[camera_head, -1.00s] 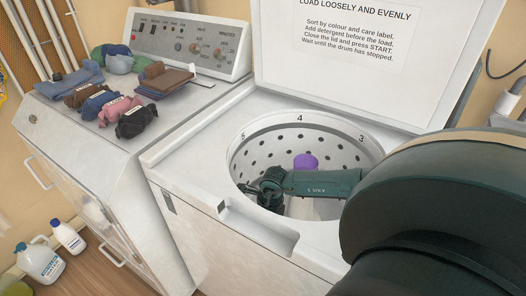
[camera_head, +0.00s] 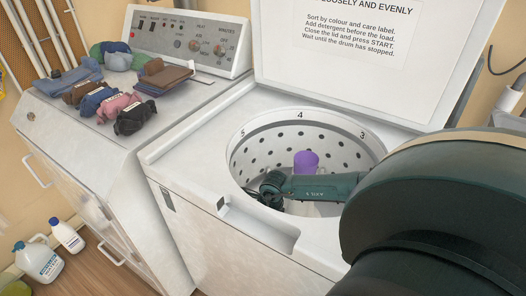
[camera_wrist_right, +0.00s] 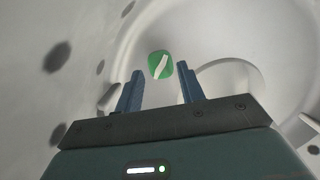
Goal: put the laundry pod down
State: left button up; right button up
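The laundry pod (camera_wrist_right: 160,65) is green with a white stripe. In the right wrist view it appears on the pale drum surface, just beyond and between my right fingertips. My right gripper (camera_wrist_right: 160,69) is open, with its two blue fingers apart and no visible contact with the pod. In the head view my right arm reaches over the washer's front rim into the drum (camera_head: 250,140). There the fingertips and the pod are hidden behind the arm and rim. My left gripper is not in view.
The washer lid (camera_head: 400,95) is raised. Folded and rolled clothes (camera_head: 120,105) lie on the neighbouring machine (camera_head: 110,150). A detergent jug (camera_head: 40,262) and white bottle (camera_head: 68,236) stand on the floor.

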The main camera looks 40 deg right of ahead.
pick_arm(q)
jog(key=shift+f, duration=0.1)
pick_arm(e)
jog(key=shift+o, duration=1.4)
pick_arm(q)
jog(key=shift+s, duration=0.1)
pick_arm(e)
jog(key=shift+r, duration=0.1)
jog(key=shift+r+p, duration=0.35)
pick_arm(q)
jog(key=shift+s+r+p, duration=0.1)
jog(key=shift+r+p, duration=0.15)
jog(key=shift+p, duration=0.1)
pick_arm(e)
notch_tip(320, 180, up, 12)
jog(key=s+d, duration=0.1)
jog(key=shift+s+r, duration=0.15)
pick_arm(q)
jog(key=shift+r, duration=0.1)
